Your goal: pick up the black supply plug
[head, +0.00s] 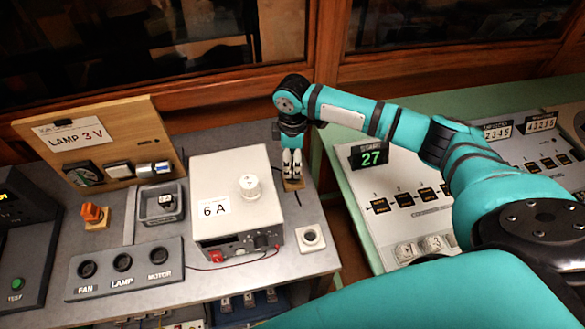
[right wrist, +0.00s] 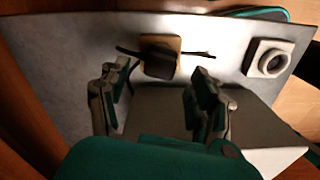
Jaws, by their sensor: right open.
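The black supply plug (right wrist: 158,62) is a dark block on a small wooden base (right wrist: 175,43), with black cable on both sides, in the right wrist view. In the head view the wooden base (head: 298,184) shows at the bench's back right, and my fingers hide most of the plug. My right gripper (head: 292,166) points down just above it. In the right wrist view my right gripper (right wrist: 161,78) is open, with its fingers apart to either side of the plug and nothing held. I cannot tell the exact height gap. My left gripper is not in view.
A white power supply box (head: 232,175) marked 6 A stands close left of the plug. A white round socket (head: 311,238) sits on the bench (head: 160,230) in front. A green-edged console (head: 380,195) is to the right, under my right arm.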

